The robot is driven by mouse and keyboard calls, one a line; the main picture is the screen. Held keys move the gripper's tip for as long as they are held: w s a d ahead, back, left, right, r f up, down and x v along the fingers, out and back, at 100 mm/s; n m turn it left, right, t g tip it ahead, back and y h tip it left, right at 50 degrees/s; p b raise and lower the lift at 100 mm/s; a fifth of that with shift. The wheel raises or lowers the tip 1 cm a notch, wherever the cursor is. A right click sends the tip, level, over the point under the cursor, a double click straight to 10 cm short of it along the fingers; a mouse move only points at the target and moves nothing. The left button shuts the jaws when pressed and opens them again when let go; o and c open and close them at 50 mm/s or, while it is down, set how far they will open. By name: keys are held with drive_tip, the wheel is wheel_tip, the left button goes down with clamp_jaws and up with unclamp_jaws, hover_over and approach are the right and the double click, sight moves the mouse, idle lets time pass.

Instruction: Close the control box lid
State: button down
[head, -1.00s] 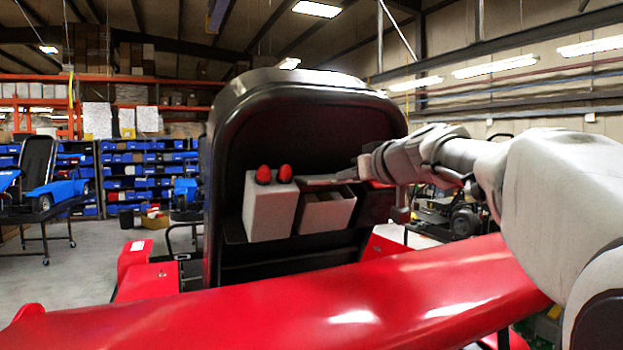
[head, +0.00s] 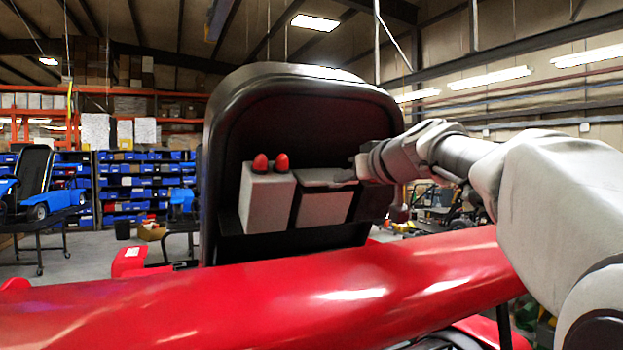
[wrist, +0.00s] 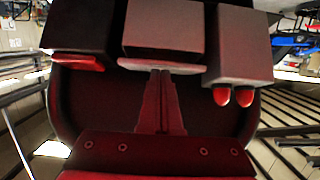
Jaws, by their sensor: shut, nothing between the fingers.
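The grey control box (head: 323,208) is mounted on the back of the black seat. Its lid (head: 325,178) lies across the top, and no opening into the box shows. In the wrist view the control box (wrist: 164,28) appears inverted, with the lid (wrist: 135,64) along its edge. My gripper (head: 350,172) is shut and empty at the right end of the lid in the head view. In the wrist view the fingertips (wrist: 160,74) are against or very close to the lid; exact contact cannot be told.
A grey box with two red knobs (head: 266,200) stands just left of the control box. The black seat back (head: 225,150) rises behind both. A red body panel (head: 250,300) crosses the foreground. Open air lies above the boxes.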

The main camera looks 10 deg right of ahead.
drive_tip(key=r+b+v, duration=0.1)
drive_tip(key=b+v, duration=0.1)
drive_tip(key=v, duration=1)
wheel_tip(320, 180, up, 6)
drive_tip(key=w+a+g+h+p, duration=0.1)
drive_tip(key=w+g+p, duration=0.15)
drive_tip(key=p, duration=0.45)
drive_tip(key=w+a+f, duration=0.1)
drive_tip(key=w+f, duration=0.1)
drive_tip(key=w+a+f+p, duration=0.1)
drive_tip(key=w+f, duration=0.2)
drive_tip(key=w+a+f+p, duration=0.1)
drive_tip(key=w+f, duration=0.1)
drive_tip(key=w, duration=0.1)
drive_tip(key=shift+w+f, duration=0.25)
drive_tip(key=shift+f, duration=0.15)
drive_tip(key=shift+w+f, duration=0.15)
drive_tip(key=shift+f, duration=0.55)
drive_tip(key=shift+f+b, duration=0.15)
drive_tip(key=shift+b, duration=0.2)
